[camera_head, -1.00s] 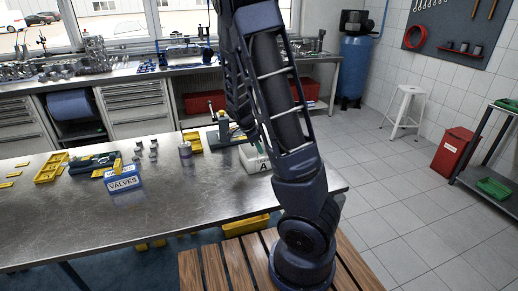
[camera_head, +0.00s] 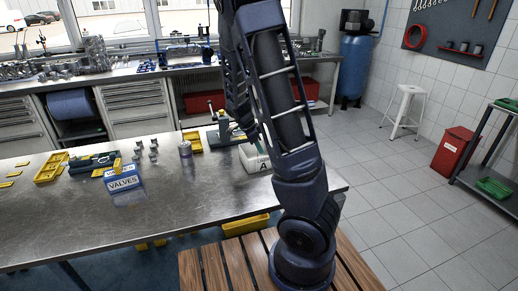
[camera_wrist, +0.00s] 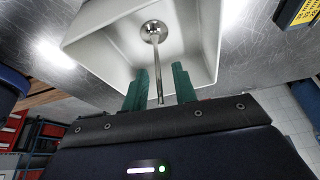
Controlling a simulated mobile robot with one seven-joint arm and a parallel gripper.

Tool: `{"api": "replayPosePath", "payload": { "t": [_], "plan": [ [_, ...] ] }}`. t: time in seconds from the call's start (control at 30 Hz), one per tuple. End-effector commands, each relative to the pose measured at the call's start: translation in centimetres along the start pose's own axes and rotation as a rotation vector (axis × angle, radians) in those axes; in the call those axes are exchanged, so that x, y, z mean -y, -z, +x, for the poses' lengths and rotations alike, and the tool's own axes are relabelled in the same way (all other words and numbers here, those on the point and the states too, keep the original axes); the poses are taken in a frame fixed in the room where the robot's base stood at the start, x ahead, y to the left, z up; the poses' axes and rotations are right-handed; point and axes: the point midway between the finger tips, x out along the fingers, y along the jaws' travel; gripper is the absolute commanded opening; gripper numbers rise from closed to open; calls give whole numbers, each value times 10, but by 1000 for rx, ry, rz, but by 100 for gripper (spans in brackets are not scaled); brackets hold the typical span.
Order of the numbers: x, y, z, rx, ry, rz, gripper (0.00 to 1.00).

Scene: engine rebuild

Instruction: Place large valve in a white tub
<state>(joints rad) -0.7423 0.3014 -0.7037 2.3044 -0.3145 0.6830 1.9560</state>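The white tub (camera_head: 249,158), marked "A", stands near the right end of the metal workbench, partly hidden by my arm. It fills the top of the wrist view (camera_wrist: 195,55). A large metal valve (camera_wrist: 152,35) shows there, its round head over the inside of the tub and its stem pointing back to my gripper. My gripper (camera_wrist: 160,84) has its two green fingers apart at the tub's near edge. The stem passes between them with a gap on both sides. Whether the valve rests on the tub floor is unclear.
On the workbench (camera_head: 200,215) stand a blue and white "VALVES" box (camera_head: 124,184), a grey cylinder (camera_head: 185,149), several small metal parts and yellow trays (camera_head: 50,168). A tool stand (camera_head: 222,136) is close behind the tub. The bench's front middle is clear.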

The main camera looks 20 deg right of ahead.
Motion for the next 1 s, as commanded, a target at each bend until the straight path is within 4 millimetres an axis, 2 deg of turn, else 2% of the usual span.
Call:
{"api": "replayPosePath", "payload": {
  "t": [0.5,0.63,0.83,1.0],
  "plan": [
    [0,0,-89,3,3,0,28],
    [0,0,-103,2,2,-1,28],
    [-3,3,-113,16,0,-20,28],
    [-22,18,-123,99,12,-155,28]
  ]
}}
